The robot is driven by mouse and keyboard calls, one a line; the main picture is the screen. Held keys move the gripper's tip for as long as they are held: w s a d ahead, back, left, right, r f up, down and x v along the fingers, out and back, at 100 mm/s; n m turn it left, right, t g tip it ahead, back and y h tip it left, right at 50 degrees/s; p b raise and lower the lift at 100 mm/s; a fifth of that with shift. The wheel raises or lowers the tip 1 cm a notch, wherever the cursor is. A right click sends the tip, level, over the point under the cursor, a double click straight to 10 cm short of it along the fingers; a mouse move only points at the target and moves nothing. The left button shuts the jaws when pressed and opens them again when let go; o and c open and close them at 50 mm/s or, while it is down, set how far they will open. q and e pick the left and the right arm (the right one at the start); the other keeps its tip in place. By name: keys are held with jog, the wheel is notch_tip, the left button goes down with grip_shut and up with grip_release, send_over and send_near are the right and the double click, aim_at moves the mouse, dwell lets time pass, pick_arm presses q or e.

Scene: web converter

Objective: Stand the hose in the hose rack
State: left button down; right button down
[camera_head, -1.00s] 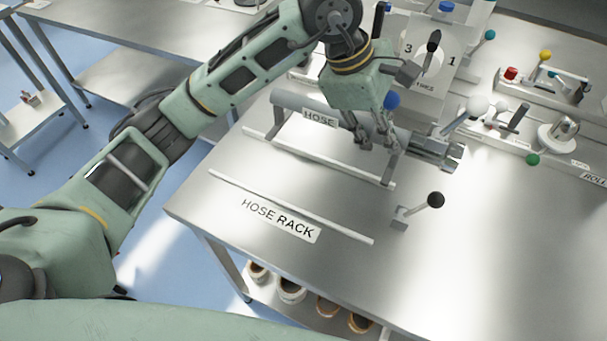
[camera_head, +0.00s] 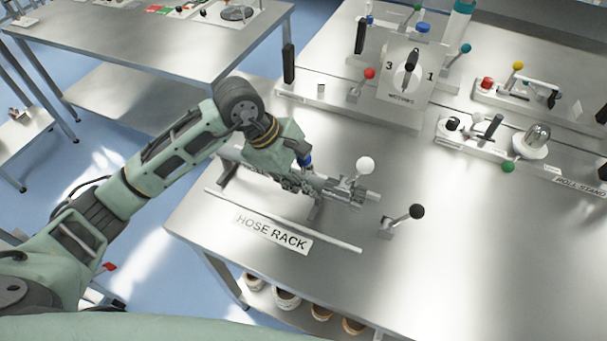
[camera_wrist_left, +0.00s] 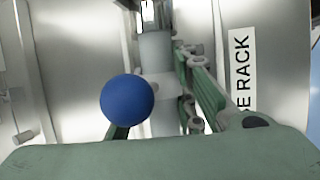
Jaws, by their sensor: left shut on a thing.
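The hose (camera_head: 338,187) is a grey metal tube assembly with a white ball knob (camera_head: 365,166) near its right end and a blue ball (camera_wrist_left: 127,99) near my grip. My left gripper (camera_head: 292,178) is shut on the hose near its middle; the tube passes between the fingers in the left wrist view. The hose lies level over the area behind the label HOSE RACK (camera_head: 271,232). The hose rack (camera_head: 315,212) is partly hidden under hose and gripper, so I cannot tell whether the hose touches its supports. My right gripper is out of view.
A white strip (camera_head: 285,221) runs between hose and label. A black-knobbed lever (camera_head: 416,212) stands just right of the hose end. A numbered dial box (camera_head: 405,85) and a fixture with a green knob (camera_head: 508,167) stand behind. The front right tabletop is clear.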

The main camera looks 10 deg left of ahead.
pick_arm(q)
jog(key=shift+f, duration=0.15)
jog(key=shift+f, duration=0.2)
jog(key=c, duration=1.5)
grip_release()
jog(key=shift+o, duration=0.2)
jog(key=shift+r, duration=0.1)
jog(key=shift+a+r, duration=0.1)
jog(key=shift+r, duration=0.1)
jog(key=b+v, duration=0.3)
jog(key=v, duration=0.8)
jog(key=shift+r, duration=0.25)
